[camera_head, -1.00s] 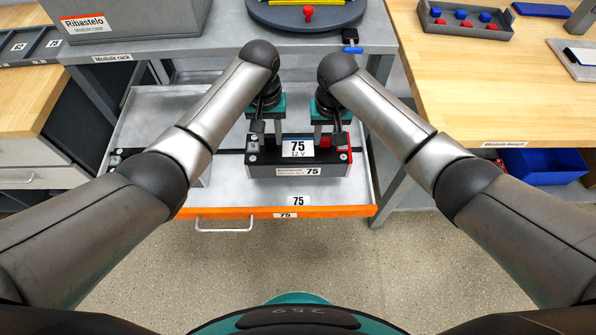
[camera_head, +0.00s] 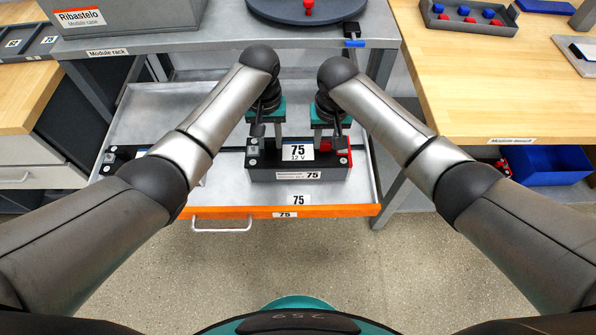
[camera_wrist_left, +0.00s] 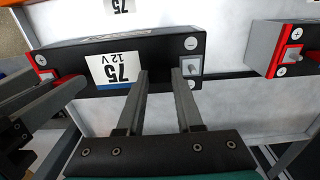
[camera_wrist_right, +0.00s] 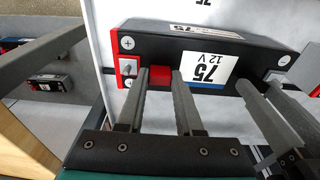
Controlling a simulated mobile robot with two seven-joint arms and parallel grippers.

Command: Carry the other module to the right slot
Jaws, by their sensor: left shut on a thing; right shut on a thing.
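A black module (camera_head: 318,173) marked 75, 12 V, with a red terminal at its right end, is over the right part of the pulled-out tray (camera_head: 225,188). My left gripper (camera_head: 268,137) is shut on its left part and my right gripper (camera_head: 328,137) on its right part. Both wrist views show the fingers at its edge, in the left wrist view (camera_wrist_left: 160,75) and the right wrist view (camera_wrist_right: 160,72). I cannot tell whether its underside touches the tray. Another module (camera_head: 119,160) lies in the left part, mostly hidden by my left arm; its end shows in the left wrist view (camera_wrist_left: 285,50).
The grey module rack (camera_head: 225,38) with a case (camera_head: 130,18) and a dark round turntable (camera_head: 310,14) stands behind. A wooden bench (camera_head: 470,90) is at the right, with a blue bin (camera_head: 548,165) below it. The floor in front of the tray is clear.

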